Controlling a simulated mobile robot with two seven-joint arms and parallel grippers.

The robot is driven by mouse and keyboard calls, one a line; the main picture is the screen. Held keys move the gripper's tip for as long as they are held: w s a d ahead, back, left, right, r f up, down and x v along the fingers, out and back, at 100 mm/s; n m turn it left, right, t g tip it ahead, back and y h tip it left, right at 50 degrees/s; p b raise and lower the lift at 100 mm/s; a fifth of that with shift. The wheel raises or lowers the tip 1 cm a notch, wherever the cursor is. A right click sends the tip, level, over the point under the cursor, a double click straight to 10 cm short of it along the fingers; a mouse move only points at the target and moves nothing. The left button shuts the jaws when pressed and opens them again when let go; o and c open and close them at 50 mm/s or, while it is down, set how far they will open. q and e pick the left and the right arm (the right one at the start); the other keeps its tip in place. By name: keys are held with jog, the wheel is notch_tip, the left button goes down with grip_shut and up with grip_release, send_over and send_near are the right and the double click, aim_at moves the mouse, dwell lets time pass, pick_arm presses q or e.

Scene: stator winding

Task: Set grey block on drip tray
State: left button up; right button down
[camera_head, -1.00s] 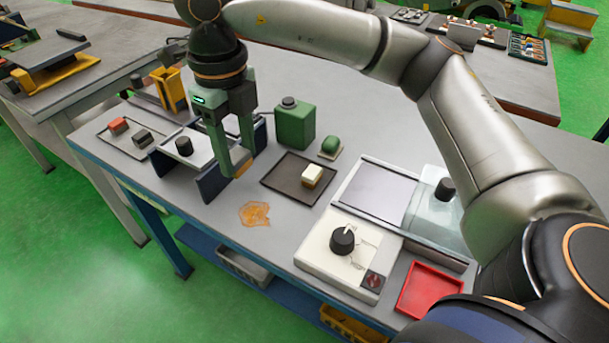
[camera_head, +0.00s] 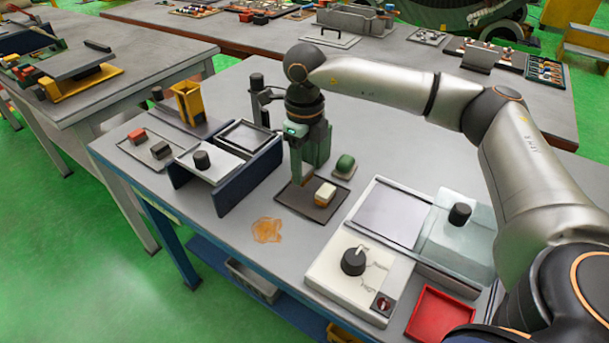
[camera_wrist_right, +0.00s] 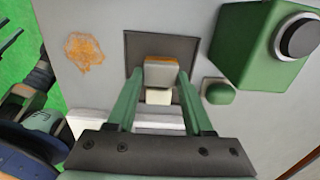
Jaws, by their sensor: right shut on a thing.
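My right gripper (camera_head: 299,178) points down over the left part of a dark shallow tray (camera_head: 292,203), which looks like the drip tray. In the wrist view the gripper (camera_wrist_right: 159,76) is shut on a greyish block (camera_wrist_right: 160,71) with an orange edge, taken as the grey block. The held block is over the dark tray (camera_wrist_right: 190,50); I cannot tell whether it touches it. A cream block (camera_head: 325,194) sits on the tray close beside the gripper; it also shows in the wrist view (camera_wrist_right: 158,97). In the head view the gripper mostly hides the held block. My left gripper is not in view.
A green rounded piece (camera_head: 345,162) is behind the tray. A green box (camera_wrist_right: 260,45) shows in the wrist view. A white panel with a black knob (camera_head: 353,261) and a red tray (camera_head: 440,314) lie to the right. An orange stain (camera_head: 266,230) marks bare table in front.

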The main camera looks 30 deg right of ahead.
aim_at(305, 169)
jog(key=shift+f, duration=1.55)
jog(key=shift+f, duration=0.2)
jog(key=shift+c, duration=1.5)
grip_release()
notch_tip(305, 169, up, 12)
jog(key=shift+r, duration=0.25)
